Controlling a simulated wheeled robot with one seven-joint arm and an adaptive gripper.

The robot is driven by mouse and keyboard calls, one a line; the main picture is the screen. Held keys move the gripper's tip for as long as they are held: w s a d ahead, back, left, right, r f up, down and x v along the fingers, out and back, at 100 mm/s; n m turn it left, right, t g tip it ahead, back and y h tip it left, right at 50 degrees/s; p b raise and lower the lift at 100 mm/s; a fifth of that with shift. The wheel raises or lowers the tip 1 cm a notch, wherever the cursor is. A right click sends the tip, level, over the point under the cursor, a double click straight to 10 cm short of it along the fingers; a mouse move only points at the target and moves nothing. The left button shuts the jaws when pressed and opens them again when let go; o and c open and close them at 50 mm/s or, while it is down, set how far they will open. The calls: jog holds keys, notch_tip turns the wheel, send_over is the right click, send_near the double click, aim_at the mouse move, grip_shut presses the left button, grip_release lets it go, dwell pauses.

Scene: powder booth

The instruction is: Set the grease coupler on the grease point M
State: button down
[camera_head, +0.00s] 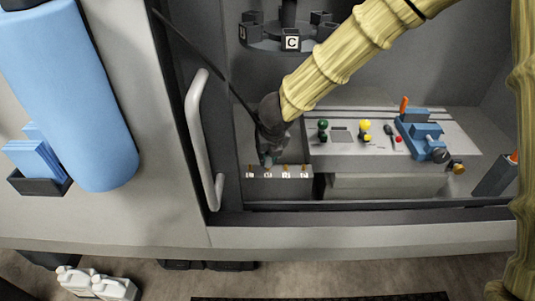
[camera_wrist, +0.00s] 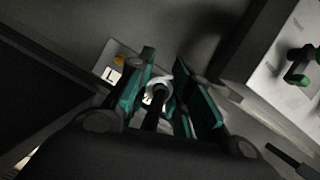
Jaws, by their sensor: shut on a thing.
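My gripper (camera_head: 268,162) is low over the front block, above its left half. In the wrist view, the green-padded fingers (camera_wrist: 170,92) are closed around the grease coupler (camera_wrist: 160,98), a dark slim piece with a pale ring around its far end. A thin dark hose (camera_head: 218,75) runs from the upper left toward my gripper. The block (camera_head: 282,190) carries a row of several small orange-tipped grease points with white labels. The second from the left (camera_head: 269,175) is just below my gripper; its letter is too small to read. One label reading L (camera_wrist: 110,75) shows left of the fingers. Whether the coupler touches a point is hidden.
A grey bench (camera_head: 345,150) to the right holds green and yellow knobs and a blue vise (camera_head: 422,135). A carousel (camera_head: 290,42) with dark boxes stands behind. The booth's left frame with a pale handle (camera_head: 196,130) is close left of my gripper.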

jog(key=shift+f, duration=0.15)
jog(key=shift+f+b, duration=0.5)
jog(key=shift+f, duration=0.1)
jog(key=c, duration=1.2)
grip_release()
jog(key=v, duration=1.2)
jog(key=shift+d, duration=0.1)
